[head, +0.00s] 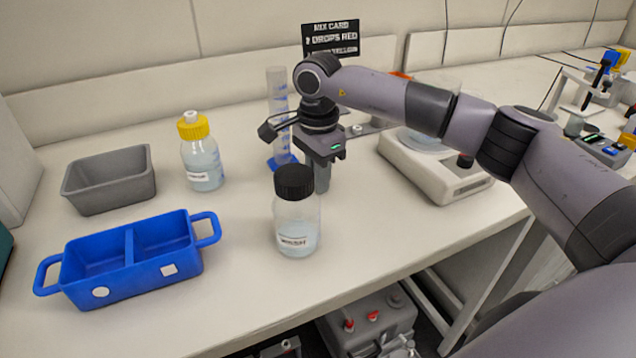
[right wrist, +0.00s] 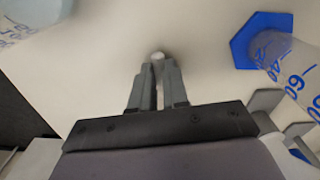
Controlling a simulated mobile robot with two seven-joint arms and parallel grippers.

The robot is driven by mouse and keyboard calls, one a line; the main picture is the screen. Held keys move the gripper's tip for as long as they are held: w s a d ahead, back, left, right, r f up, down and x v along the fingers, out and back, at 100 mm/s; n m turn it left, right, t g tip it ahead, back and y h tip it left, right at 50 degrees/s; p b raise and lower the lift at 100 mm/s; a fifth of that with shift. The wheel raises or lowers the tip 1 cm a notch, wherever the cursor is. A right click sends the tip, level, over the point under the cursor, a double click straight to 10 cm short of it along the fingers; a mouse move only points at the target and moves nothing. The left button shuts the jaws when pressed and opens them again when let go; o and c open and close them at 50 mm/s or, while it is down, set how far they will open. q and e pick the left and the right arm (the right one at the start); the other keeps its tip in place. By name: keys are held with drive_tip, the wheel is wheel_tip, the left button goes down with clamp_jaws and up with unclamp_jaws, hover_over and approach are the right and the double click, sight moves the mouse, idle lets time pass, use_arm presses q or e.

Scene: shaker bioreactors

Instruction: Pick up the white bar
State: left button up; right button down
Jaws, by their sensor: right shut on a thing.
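The white bar (right wrist: 158,56) shows as a small pale tip between the fingertips in the right wrist view. My right gripper (right wrist: 156,66) is shut on it, with the fingers pointing down over the white bench. Most of the bar is hidden by the fingers. In the head view my right gripper (head: 321,187) is just behind and right of the black-capped bottle (head: 297,225). The bar cannot be made out there. Whether the bar touches the bench is unclear. My left gripper is not in view.
A measuring cylinder with a blue base (right wrist: 262,40) stands close to the right gripper. A white stirrer-like device (head: 445,178) is to its right. A blue two-part tray (head: 128,262), grey bin (head: 110,182) and yellow-capped bottle (head: 202,160) stand left. The front right bench is clear.

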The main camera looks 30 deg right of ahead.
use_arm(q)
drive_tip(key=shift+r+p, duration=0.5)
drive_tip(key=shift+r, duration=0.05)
use_arm(e)
wheel_tip(320, 180, up, 20)
